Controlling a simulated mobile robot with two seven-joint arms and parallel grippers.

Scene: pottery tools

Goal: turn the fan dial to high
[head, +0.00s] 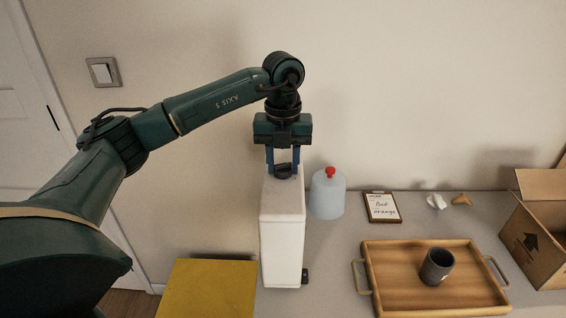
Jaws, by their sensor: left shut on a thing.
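A tall white box-shaped unit (283,235), which looks like the fan housing, stands at the left end of the grey counter. A small dark dial (284,170) sits on its top. My left gripper (283,165) points straight down over the top of the unit. Its two blue fingers are shut on the dial, one on each side. The dial's markings and pointer cannot be made out, so its setting does not show. My right gripper is not in view.
A pale jug with a red cap (327,195) stands just right of the unit. Farther right are a clipboard (382,207), crumpled scraps (437,201), a wooden tray (385,290) holding a dark cup (437,266), and a cardboard box (545,245). A yellow surface (208,290) lies left.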

